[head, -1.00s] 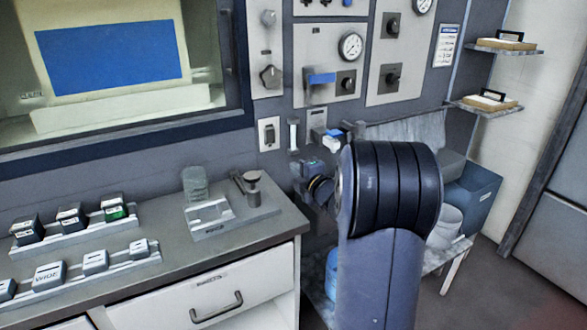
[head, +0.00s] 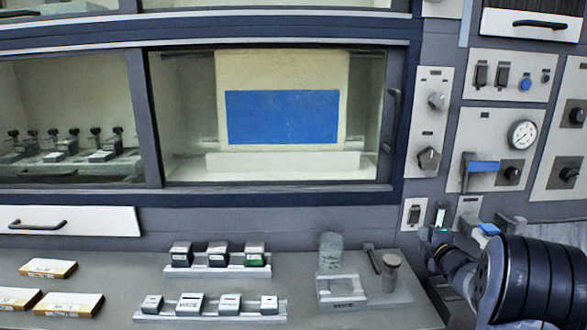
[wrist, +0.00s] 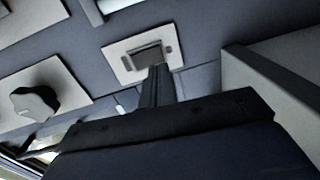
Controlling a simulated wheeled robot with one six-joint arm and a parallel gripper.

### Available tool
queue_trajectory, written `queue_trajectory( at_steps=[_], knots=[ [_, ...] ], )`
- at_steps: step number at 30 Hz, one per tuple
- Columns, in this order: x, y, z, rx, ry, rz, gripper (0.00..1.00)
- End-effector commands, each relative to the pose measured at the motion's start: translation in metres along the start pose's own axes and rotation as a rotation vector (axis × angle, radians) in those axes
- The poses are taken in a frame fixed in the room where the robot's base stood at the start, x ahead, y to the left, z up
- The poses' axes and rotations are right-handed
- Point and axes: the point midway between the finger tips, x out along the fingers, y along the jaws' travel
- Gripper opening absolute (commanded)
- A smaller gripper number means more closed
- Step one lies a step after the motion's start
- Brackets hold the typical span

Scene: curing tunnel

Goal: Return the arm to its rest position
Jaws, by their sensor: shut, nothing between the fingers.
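My arm (head: 515,280) stands at the lower right of the head view, its large dark ribbed joint nearest the camera. Its far end reaches towards the wall beside the counter, and the fingers cannot be made out there. In the wrist view my gripper (wrist: 158,88) shows as dark fingers close together, shut and empty. They point towards a pale wall plate with a grey rocker switch (wrist: 145,54). Whether they touch the plate cannot be told. A wall switch (head: 413,214) is left of the arm in the head view.
A dark knob (wrist: 35,103) is on the left in the wrist view, and a grey panel edge (wrist: 268,75) is on the right. The counter (head: 215,285) holds labelled blocks on racks (head: 217,271) and a small stand (head: 342,291). A windowed chamber (head: 270,187) is behind.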

Motion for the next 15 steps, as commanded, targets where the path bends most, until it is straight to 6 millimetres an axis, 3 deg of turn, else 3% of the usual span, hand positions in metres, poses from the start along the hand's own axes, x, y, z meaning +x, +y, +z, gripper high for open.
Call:
queue_trajectory(
  at_steps=[6, 15],
  knots=[
    [-0.023, 0.002, 0.004, 0.001, -0.002, -0.005, 0.0],
    [-0.029, 0.002, 0.003, 0.001, -0.001, -0.005, 0.0]
  ],
)
